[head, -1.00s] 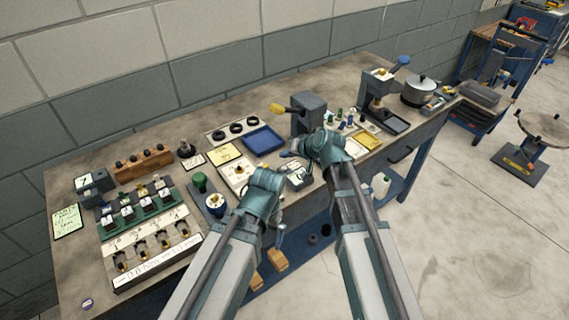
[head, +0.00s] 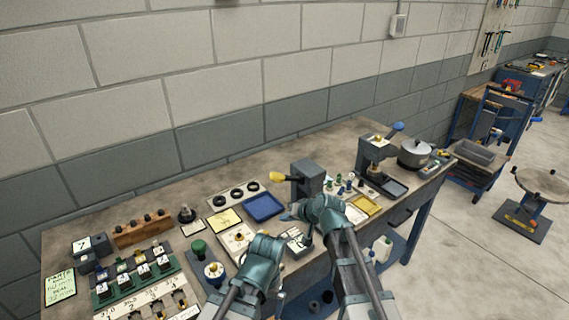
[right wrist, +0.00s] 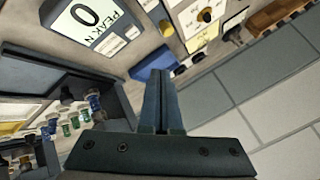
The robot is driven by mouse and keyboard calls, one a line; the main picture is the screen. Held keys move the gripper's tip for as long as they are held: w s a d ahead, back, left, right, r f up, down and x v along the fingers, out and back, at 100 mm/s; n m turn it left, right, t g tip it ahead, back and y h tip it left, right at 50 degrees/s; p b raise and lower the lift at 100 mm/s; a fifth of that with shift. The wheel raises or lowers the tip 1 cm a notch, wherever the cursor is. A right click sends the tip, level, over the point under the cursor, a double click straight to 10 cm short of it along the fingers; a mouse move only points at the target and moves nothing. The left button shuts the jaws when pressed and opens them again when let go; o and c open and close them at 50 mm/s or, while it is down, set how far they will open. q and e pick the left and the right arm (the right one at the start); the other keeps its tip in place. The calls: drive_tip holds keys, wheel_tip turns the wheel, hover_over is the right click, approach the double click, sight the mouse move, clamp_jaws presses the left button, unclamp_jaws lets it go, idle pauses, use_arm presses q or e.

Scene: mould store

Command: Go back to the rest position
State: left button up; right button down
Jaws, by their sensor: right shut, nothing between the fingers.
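My right gripper (head: 290,214) is over the middle of the workbench (head: 130,214), its arm coming in from the bottom of the head view. In the right wrist view its two fingers (right wrist: 161,100) lie together with nothing between them. My left arm ends in a teal wrist low in the head view, left of the right arm. Its fingers are hidden, so I cannot tell how they stand.
A grey press (head: 307,178) with a yellow-knobbed lever stands close behind my right gripper. A blue tray (head: 263,207), a pot (head: 413,153) and a rack of numbered blocks (head: 138,285) are also on the bench. Open floor lies right.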

drive_tip(key=s+d+f+n+g+h, duration=0.1)
drive_tip(key=s+f+g+h, duration=0.1)
drive_tip(key=s, duration=0.6)
drive_tip(key=s+d+f+n+g+h, duration=0.2)
drive_tip(key=s+h, duration=0.1)
drive_tip(key=s, duration=0.6)
drive_tip(key=s+d+f+n+g+h, duration=0.1)
drive_tip(key=s+d+f+g+h, duration=0.1)
drive_tip(key=s, duration=0.6)
drive_tip(key=shift+s+d+f+g+h, duration=0.25)
drive_tip(key=shift+s+g+h, duration=0.1)
drive_tip(key=shift+g, duration=0.25)
